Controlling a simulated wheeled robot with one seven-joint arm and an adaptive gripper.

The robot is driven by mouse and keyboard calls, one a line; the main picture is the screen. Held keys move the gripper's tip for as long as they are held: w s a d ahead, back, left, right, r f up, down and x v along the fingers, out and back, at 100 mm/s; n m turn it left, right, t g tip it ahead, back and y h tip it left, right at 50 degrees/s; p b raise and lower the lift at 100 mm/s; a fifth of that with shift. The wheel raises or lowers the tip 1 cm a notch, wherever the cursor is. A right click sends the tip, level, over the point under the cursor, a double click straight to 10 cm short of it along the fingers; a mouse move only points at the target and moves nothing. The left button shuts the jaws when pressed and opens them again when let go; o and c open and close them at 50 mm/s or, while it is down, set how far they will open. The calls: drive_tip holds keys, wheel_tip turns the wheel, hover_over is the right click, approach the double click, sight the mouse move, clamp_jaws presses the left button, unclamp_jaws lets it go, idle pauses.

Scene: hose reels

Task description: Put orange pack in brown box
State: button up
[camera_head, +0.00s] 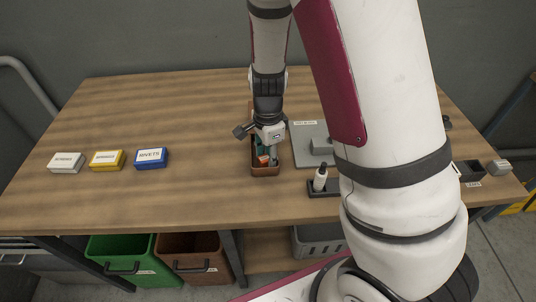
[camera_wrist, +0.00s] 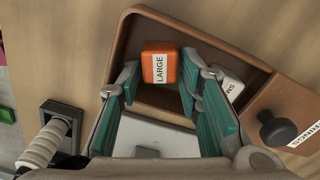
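The orange pack (camera_wrist: 158,66), with a white label reading LARGE, sits inside a shallow brown wooden tray (camera_wrist: 133,28). In the head view the orange pack (camera_head: 263,158) shows partly below my gripper, near the front end of the tray (camera_head: 265,172). My gripper (camera_wrist: 160,84) is open, its two teal-padded fingers apart and pointing at the pack, which shows just beyond and between the fingertips. I cannot tell whether they touch it. A brown open bin (camera_head: 190,254) with a handle stands below the table's front edge, right of a green bin (camera_head: 121,255).
A white pack (camera_wrist: 230,84) lies right of the fingers. A white bottle (camera_head: 320,178) in a dark holder and a grey plate (camera_head: 306,150) stand right of the tray. White, yellow and blue boxes (camera_head: 151,157) line the left; table between is clear.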

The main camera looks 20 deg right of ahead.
sight(268, 156)
wheel_tip(268, 156, up, 12)
drive_tip(key=r+p, duration=0.1)
drive_tip(key=s+r+n+t, duration=0.5)
drive_tip(key=s+r+n, duration=1.1)
drive_tip(key=s, duration=0.3)
drive_tip(key=shift+s+r+n, duration=0.3)
drive_tip(key=shift+n, duration=0.3)
drive_tip(key=shift+d, duration=0.1)
drive_tip(key=shift+c, duration=0.4)
